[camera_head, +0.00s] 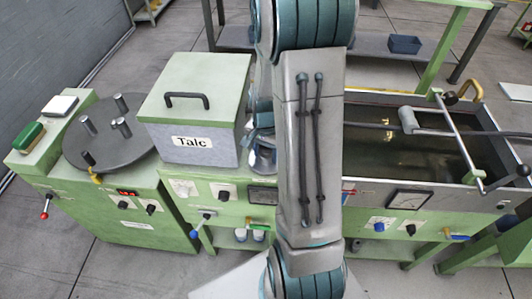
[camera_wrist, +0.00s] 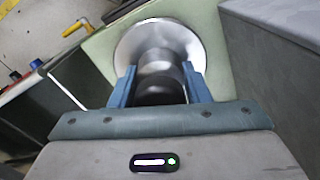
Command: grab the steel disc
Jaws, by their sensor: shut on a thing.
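The steel disc (camera_wrist: 135,42) is a shiny round plate with a cylindrical hub in the middle, seen in the wrist view at the top centre. It is on or just over a pale green machine surface (camera_wrist: 211,30); I cannot tell if it touches. My gripper (camera_wrist: 159,73) has its two blue fingers on either side of the hub and is shut on it. In the head view my arm covers most of this spot, and only a small bit of shiny metal shows beside the Talc box.
The green-lidded Talc box (camera_head: 195,145) stands close on the left of my arm. A dark round plate with upright pegs (camera_head: 108,140) is further left. A water trough (camera_head: 400,170) with a metal frame over it lies to the right. Control knobs line the front.

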